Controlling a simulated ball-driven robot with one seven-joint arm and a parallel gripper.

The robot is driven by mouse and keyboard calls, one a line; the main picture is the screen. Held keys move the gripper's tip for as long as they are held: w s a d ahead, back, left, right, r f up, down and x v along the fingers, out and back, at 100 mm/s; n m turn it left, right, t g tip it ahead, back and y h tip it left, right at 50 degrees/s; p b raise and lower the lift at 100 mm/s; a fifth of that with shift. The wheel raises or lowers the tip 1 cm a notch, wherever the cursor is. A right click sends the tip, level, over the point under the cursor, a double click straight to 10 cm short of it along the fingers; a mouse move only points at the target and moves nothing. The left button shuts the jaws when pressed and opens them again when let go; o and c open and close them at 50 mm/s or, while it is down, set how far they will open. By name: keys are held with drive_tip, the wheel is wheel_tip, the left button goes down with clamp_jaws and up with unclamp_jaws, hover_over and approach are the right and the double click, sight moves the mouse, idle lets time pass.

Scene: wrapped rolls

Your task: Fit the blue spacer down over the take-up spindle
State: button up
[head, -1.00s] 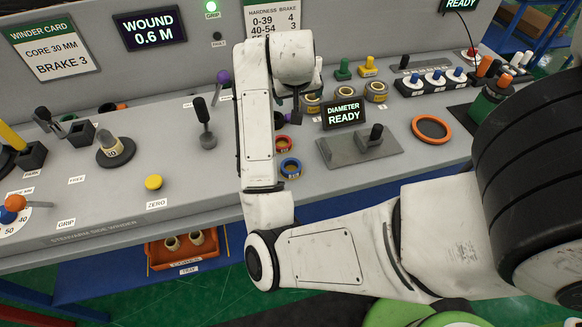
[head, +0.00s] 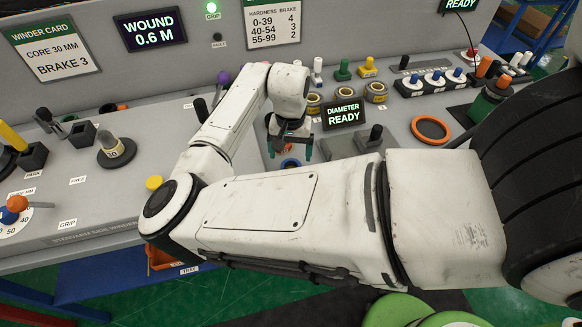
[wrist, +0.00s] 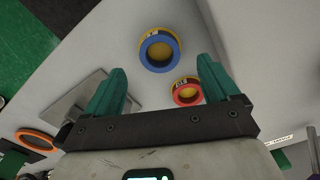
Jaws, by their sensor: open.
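The blue spacer (wrist: 160,69), a ring around a yellow-brown middle, lies on the grey bench top beyond my fingertips in the wrist view. In the head view only a bit of the blue spacer (head: 290,162) shows below my gripper (head: 289,149). My gripper's green fingers are spread wide in the wrist view (wrist: 160,78), with nothing between them; the spacer is apart from them. A dark-based grey post with a pale labelled band (head: 116,148) stands at left in the head view; I cannot tell whether it is the take-up spindle.
A red ring (wrist: 187,104) lies close to the blue one, near my right finger in the wrist view. A grey plate with a black lever (head: 374,133) and the DIAMETER display (head: 343,114) stand right of my gripper. An orange ring (head: 431,130) lies farther right.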

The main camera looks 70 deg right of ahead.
sight(291, 165)
drive_tip(key=shift+s+a+f+p, duration=0.1)
drive_tip(key=shift+f+p, duration=0.55)
drive_tip(key=shift+f, duration=2.3)
drive_tip(key=shift+c, duration=0.4)
drive_tip(key=c, duration=1.1)
